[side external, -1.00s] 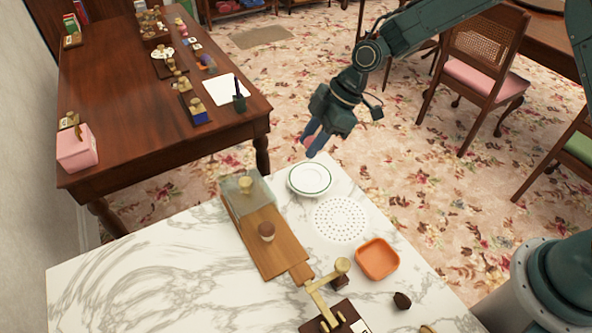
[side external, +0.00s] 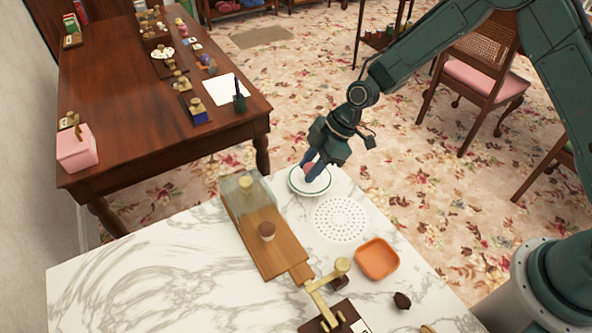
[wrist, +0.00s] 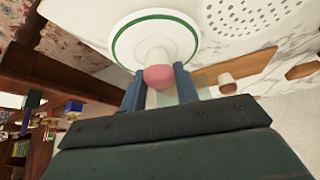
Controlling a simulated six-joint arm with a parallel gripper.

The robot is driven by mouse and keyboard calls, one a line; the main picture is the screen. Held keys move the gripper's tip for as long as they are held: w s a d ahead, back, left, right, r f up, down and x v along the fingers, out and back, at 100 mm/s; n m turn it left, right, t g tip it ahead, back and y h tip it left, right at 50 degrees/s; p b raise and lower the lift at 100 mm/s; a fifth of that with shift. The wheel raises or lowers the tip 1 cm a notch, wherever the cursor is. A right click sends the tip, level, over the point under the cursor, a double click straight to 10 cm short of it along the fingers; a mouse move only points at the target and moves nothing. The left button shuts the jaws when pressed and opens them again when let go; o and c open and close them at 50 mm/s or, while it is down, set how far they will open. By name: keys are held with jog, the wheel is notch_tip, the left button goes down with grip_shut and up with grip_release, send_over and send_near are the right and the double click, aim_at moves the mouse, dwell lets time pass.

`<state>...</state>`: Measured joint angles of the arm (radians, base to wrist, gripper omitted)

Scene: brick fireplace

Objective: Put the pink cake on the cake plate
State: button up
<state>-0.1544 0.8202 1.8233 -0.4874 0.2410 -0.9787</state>
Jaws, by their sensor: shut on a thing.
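The pink cake (wrist: 159,76) is between my two blue fingertips in the wrist view. My gripper (side external: 311,176) is shut on it, and a small pink part of the cake also shows between the fingers in the side view (side external: 308,168). The cake plate (side external: 296,188) is white with a green ring and lies on the marble top. My fingertips and the cake are over the plate. The plate (wrist: 118,50) also shows beyond the cake in the wrist view. I cannot tell whether the cake touches the plate.
A white perforated mat (side external: 340,219) and an orange dish (side external: 377,258) are in front. A brass device (side external: 325,290) stands nearer. The marble's left side is clear.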

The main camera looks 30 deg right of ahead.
jog(key=shift+f, duration=0.15)
jog(key=o, duration=0.9)
jog(key=shift+o, duration=0.2)
jog(key=v, duration=1.2)
